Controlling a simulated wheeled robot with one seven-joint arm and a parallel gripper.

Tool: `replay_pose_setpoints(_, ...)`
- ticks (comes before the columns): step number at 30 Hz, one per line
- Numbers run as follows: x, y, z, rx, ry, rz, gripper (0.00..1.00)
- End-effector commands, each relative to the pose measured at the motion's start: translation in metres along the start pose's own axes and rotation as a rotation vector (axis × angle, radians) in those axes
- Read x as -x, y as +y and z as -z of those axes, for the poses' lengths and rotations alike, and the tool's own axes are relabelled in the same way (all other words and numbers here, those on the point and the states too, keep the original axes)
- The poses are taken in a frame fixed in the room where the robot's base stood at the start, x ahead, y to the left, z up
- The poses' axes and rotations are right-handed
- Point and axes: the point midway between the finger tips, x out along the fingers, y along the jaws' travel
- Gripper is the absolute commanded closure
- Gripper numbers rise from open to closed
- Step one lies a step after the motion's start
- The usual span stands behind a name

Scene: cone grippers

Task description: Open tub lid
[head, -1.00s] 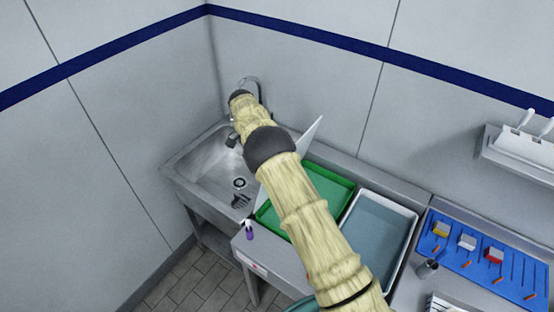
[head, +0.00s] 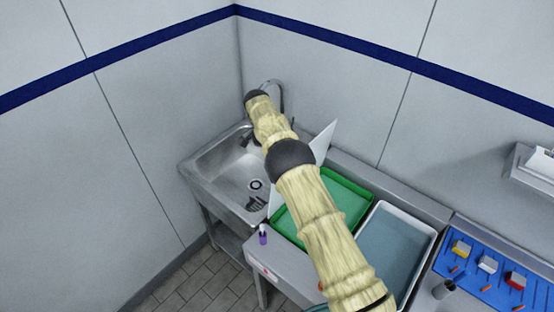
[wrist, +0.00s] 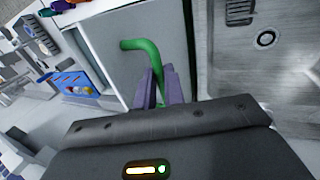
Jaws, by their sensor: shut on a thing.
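The tub lid (head: 324,139) is a pale flat panel standing tilted up beside the green tub (head: 347,197) in the head view, partly behind my arm. In the wrist view the lid (wrist: 155,22) is a grey panel with a bent green handle (wrist: 146,47). The purple-grey fingers of my gripper (wrist: 160,80) are closed on the lower part of this handle. In the head view my arm hides the gripper and the handle, and covers part of the tub.
A steel sink (head: 222,173) with a tap (head: 274,88) lies left of the tub. A white-rimmed tray (head: 398,245) and a blue board (head: 492,262) with small blocks lie to the right. Walls close off the corner.

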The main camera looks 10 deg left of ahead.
Motion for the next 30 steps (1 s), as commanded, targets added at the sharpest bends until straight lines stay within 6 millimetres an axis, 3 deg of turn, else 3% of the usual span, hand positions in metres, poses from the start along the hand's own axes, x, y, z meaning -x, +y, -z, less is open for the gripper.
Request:
replay_pose_setpoints(1, -0.011, -0.002, -0.004, 0.004, -0.013, -0.010, 0.84)
replay_pose_setpoints(4, -0.009, -0.002, -0.003, 0.002, -0.011, -0.008, 0.67)
replay_pose_setpoints(16, 0.000, 0.001, 0.000, 0.000, -0.004, -0.004, 0.67)
replay_pose_setpoints(20, 0.014, 0.006, 0.000, 0.000, -0.003, -0.002, 0.67)
replay_pose_setpoints(30, 0.072, 0.027, 0.000, 0.000, -0.007, -0.004, 0.67)
